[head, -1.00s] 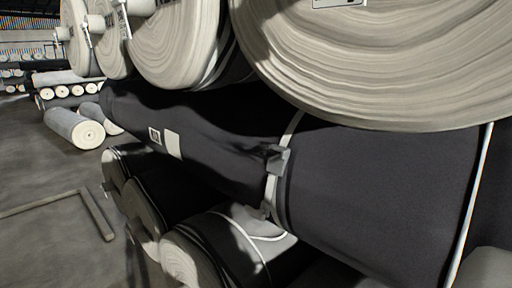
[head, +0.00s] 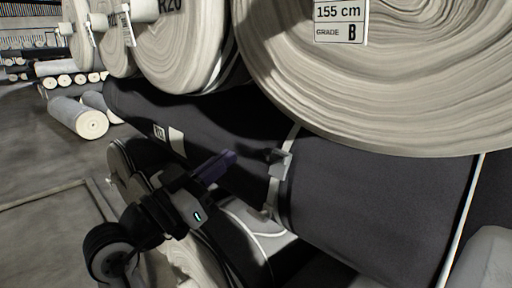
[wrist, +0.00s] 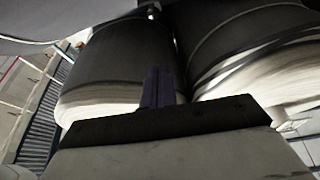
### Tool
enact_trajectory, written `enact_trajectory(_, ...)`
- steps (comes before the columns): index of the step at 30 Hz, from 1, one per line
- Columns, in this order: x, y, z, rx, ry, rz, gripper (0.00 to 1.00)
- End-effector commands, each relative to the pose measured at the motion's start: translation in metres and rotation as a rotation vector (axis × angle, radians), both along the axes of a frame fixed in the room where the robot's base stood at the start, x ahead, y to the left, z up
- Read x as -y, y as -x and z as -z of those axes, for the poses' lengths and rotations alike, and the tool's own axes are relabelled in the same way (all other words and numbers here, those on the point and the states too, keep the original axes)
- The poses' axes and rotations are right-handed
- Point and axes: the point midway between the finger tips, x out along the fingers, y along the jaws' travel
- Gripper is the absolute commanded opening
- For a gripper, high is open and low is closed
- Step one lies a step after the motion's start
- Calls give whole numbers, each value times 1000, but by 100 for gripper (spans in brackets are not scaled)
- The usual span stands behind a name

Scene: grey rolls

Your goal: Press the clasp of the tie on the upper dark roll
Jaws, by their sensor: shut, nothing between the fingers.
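The upper dark roll (head: 370,205) lies lengthwise under the big pale rolls. A pale tie (head: 271,196) wraps around it, with a grey clasp (head: 281,163) on its side facing me. My gripper (head: 231,157) is in front of the roll, left of the clasp in the head view and apart from it in the picture. Its purple fingers are together and empty. In the wrist view the fingers (wrist: 158,88) point up toward two dark rolls with pale ends. I cannot make out the clasp for certain there.
Large pale roll ends (head: 390,75) overhang the dark roll, one with a white label (head: 340,22). Lower rolls (head: 255,232) lie beneath, close to my arm. A loose grey roll (head: 78,117) lies on the floor at left. The grey floor (head: 45,165) there is mostly open.

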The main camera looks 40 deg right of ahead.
Motion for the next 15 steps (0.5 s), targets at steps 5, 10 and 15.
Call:
enact_trajectory(5, -1, -1, 0, 0, 1, -3, 0)
enact_trajectory(10, 6, -1, -4, -1, 1, -2, 0)
enact_trajectory(15, 32, -2, -16, -1, 2, 0, 0)
